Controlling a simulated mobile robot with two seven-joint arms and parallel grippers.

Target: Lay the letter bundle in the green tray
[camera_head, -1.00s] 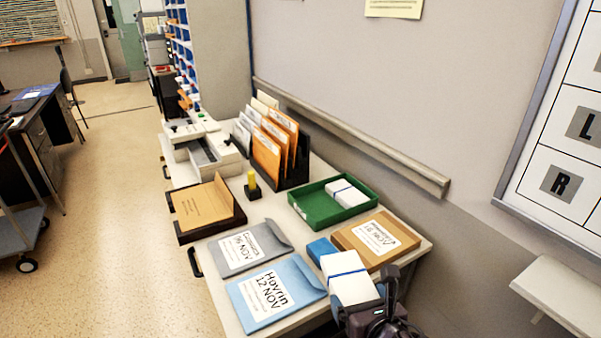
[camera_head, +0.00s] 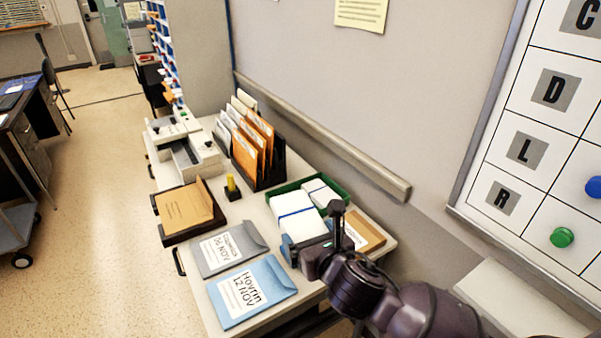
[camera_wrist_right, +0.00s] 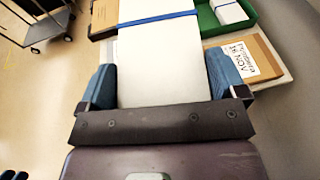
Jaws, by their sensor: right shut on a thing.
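A white letter bundle (camera_head: 297,216) with a blue band is held in my right gripper (camera_head: 310,246), whose blue fingers are shut on its sides. In the right wrist view the bundle (camera_wrist_right: 160,60) runs forward from between the blue fingers (camera_wrist_right: 160,86). The green tray (camera_head: 338,187) stands at the back of the table by the wall. Another banded white bundle (camera_head: 320,193) lies in its right part. The held bundle covers the tray's left and near part in the head view; its height above the tray is hard to tell. My left gripper is not in view.
Grey (camera_head: 250,238) and blue (camera_head: 270,276) envelopes lie at the front. A black rack (camera_head: 270,170) of orange envelopes, a yellow-topped item (camera_head: 231,185) and a dark tray (camera_head: 183,238) stand left.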

